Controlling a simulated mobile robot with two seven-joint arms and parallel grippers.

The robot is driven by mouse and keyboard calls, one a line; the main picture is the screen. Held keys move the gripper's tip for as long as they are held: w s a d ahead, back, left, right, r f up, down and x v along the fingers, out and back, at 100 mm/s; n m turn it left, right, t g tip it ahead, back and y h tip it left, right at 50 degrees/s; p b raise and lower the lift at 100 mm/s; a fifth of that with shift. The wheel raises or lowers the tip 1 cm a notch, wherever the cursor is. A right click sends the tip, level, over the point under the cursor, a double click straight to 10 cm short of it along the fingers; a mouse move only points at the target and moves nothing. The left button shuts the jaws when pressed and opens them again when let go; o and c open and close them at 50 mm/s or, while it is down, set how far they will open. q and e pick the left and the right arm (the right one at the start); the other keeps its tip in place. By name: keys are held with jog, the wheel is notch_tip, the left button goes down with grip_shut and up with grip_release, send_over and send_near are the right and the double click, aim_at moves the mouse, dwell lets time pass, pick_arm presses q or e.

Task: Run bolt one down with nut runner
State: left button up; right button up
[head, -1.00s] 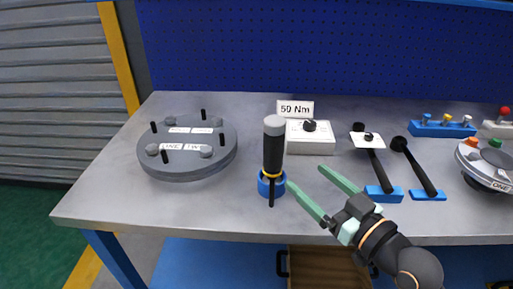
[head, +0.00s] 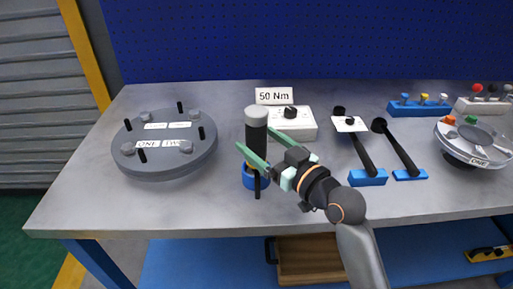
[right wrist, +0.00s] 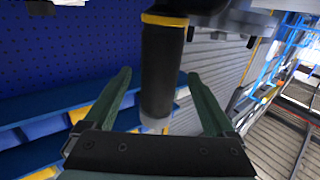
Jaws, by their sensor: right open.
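The nut runner (head: 256,135), a black cylinder with a grey top and a yellow ring, stands upright in a blue holder (head: 250,182) on the bench. My right gripper (head: 256,146) is open, with its fingers on either side of the nut runner's body. In the right wrist view the nut runner (right wrist: 160,75) shows between the two spread fingers (right wrist: 158,88), with a gap on each side. The flanged shell (head: 165,150), a grey disc with several bolts, black pins and labels including ONE, sits at the left of the bench. My left gripper is not in view.
A white box with a knob (head: 292,122) and a 50 Nm sign (head: 273,96) stand behind the nut runner. Two black wrenches (head: 402,150) rest in blue holders to the right. A round fixture (head: 470,143) is at far right. The bench between shell and nut runner is clear.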

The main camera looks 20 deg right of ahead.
jog(key=x, duration=0.4)
jog(key=shift+w+f, duration=0.1)
jog(key=shift+w, duration=0.15)
grip_shut()
dwell(0.4)
dwell(0.5)
